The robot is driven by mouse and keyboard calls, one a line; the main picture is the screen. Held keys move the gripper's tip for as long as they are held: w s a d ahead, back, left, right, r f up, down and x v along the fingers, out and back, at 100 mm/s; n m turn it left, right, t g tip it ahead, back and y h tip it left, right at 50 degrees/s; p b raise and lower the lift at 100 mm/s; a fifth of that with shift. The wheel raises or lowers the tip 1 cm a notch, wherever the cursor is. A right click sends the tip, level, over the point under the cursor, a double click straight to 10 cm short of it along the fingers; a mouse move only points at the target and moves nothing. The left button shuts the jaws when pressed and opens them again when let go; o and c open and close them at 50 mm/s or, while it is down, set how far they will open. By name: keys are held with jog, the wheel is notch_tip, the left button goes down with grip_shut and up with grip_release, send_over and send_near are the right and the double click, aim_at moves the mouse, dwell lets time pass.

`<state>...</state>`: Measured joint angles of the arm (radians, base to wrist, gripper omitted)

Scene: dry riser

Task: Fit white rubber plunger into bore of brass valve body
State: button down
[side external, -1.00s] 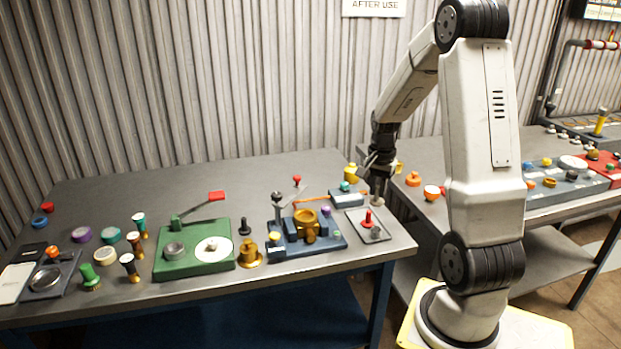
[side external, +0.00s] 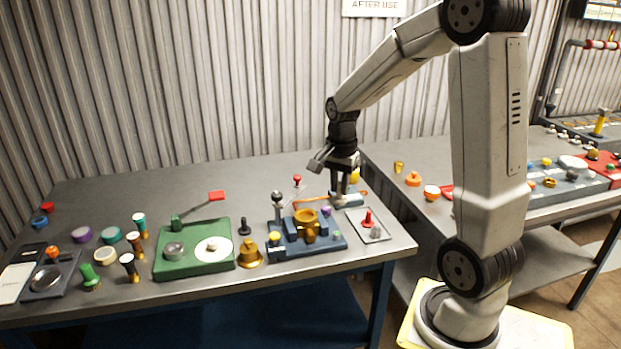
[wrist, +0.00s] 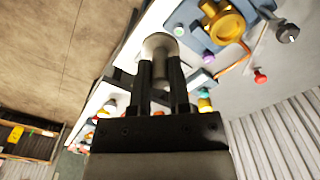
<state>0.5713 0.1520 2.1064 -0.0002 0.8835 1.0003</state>
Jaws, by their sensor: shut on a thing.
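The white rubber plunger (wrist: 160,44) is held at the fingertips of my gripper (wrist: 160,75) in the wrist view, its round pale end facing outward. In the side view my gripper (side external: 341,190) is above the table, right of and behind the brass valve body, apart from it. The brass valve body (side external: 309,231) sits upright in a blue fixture (side external: 277,250), its round mouth facing up. It also shows at the top of the wrist view (wrist: 228,28). In the side view the plunger is small and hard to make out.
A grey tray (side external: 384,238) with a red-knobbed part stands right of the fixture. A black-knobbed post (side external: 278,200) and a red knob (side external: 297,179) rise near the fixture. A green device (side external: 170,265) and a brass bell-shaped part (side external: 250,256) stand to its left.

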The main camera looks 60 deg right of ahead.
jog(key=shift+w+d+f, duration=0.95)
jog(key=shift+w+f, duration=0.6)
jog(key=shift+w, duration=0.45)
jog(key=shift+w+d+f, duration=1)
jog(key=shift+w+f, duration=0.5)
jog(key=shift+w, duration=0.55)
jog(key=shift+w+d+f, duration=0.95)
jog(key=shift+w+f, duration=0.6)
jog(key=shift+w, duration=0.45)
jog(key=shift+w+d+f, duration=0.1)
jog(key=shift+w+f, duration=0.15)
jog(key=shift+f, duration=1.6)
jog(key=shift+f, duration=0.1)
jog(key=c, duration=0.6)
grip_release()
